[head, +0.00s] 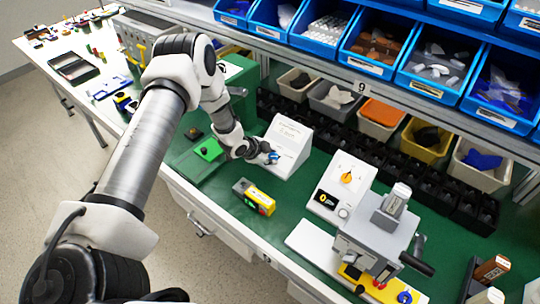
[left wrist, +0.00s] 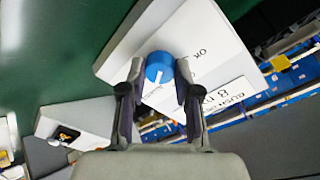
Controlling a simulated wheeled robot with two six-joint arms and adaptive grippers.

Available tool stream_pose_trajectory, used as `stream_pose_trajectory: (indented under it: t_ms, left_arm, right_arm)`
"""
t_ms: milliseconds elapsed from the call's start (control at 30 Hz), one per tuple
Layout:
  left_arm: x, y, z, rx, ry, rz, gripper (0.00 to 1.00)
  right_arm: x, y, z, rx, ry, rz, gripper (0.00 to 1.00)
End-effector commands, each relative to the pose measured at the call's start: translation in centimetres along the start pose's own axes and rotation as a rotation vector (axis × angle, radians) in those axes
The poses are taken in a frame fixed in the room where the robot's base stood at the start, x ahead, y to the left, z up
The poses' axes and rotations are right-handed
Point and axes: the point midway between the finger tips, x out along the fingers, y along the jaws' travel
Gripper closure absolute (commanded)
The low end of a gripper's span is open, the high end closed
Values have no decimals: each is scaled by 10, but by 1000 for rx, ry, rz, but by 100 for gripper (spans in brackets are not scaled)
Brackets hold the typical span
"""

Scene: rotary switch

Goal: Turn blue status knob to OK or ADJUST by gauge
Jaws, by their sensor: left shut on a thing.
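The blue knob (left wrist: 160,67) sits on the sloped white face of a box (head: 292,138). Other small lettering below the knob is unreadable. My left gripper (head: 268,156) is at the box's front; its two fingers are on either side of the knob and shut on it. Only a bit of the blue knob (head: 274,155) shows in the head view. I cannot tell which device is the gauge.
Bins line the back. The green bench top is clear around the meter.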

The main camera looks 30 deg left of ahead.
Motion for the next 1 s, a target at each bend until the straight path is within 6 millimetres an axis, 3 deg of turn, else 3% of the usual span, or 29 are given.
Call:
stream_pose_trajectory:
  t_ms: [333, 367, 400, 767, 867, 1000]
  left_arm:
    - [1, 1, 0, 5, 0, 2, 100]
    - [1, 1, 0, 5, 0, 2, 58]
    - [1, 1, 0, 5, 0, 2, 44]
    - [-4, -1, 0, 2, 0, -1, 43]
    - [-17, -1, 0, 0, 0, -1, 43]
    - [-51, -2, -1, -5, 1, -1, 43]
  right_arm:
    - [0, 0, 0, 0, 0, 0, 60]
    - [0, 0, 0, 0, 0, 0, 60]
    - [0, 0, 0, 0, 0, 0, 60]
    - [0, 0, 0, 0, 0, 0, 60]
    - [0, 0, 0, 0, 0, 0, 60]
    - [0, 0, 0, 0, 0, 0, 60]
